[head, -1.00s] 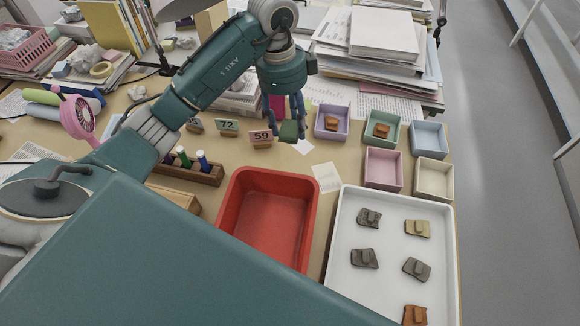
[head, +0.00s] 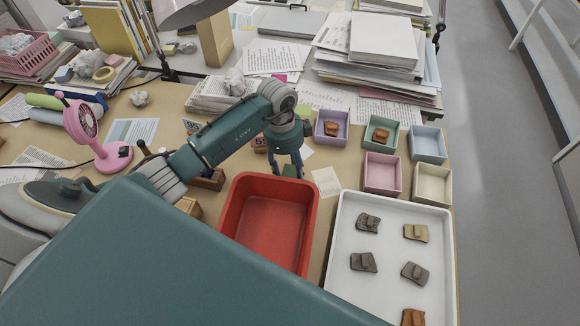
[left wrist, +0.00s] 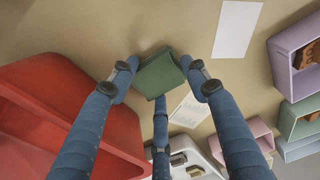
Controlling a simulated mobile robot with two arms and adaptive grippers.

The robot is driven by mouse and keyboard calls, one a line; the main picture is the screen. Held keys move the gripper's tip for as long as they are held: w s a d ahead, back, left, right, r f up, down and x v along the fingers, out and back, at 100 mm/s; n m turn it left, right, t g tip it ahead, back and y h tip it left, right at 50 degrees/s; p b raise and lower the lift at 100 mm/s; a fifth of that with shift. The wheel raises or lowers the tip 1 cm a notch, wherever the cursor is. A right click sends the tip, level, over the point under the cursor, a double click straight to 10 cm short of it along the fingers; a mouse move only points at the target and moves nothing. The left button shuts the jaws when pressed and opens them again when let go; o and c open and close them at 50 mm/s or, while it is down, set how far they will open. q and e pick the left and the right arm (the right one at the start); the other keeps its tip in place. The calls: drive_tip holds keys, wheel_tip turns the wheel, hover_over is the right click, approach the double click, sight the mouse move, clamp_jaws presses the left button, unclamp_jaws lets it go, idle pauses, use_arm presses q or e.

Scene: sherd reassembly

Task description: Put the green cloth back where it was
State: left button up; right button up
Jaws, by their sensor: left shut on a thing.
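The green cloth (left wrist: 158,74) is a small folded-looking dark green piece, held between the blue fingers of my left gripper (left wrist: 160,80) in the left wrist view. In the head view, my left gripper (head: 288,165) points down just behind the red bin, and only a small part of the cloth (head: 289,171) shows between its fingers. The cloth is over bare tan table close to the bin; I cannot tell whether it touches the table. My right gripper is not in view.
The red bin (head: 234,208) and a white tray (head: 334,232) with several sherds stand in front. Small coloured boxes (head: 382,173) are at the right, two holding brown pieces. A white paper (head: 326,182) lies beside the gripper. A pink fan (head: 82,124) and paper stacks stand left and behind.

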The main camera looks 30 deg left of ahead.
sight(286, 170)
use_arm(q)
drive_tip(key=o, duration=1.1)
drive_tip(key=shift+f, duration=0.1)
drive_tip(key=shift+r, duration=0.2)
wheel_tip(286, 170, up, 12)
drive_tip(key=a+b, duration=0.1)
drive_tip(key=b, duration=0.1)
drive_tip(key=shift+a, duration=0.15)
drive_tip(key=shift+s+f, duration=0.1)
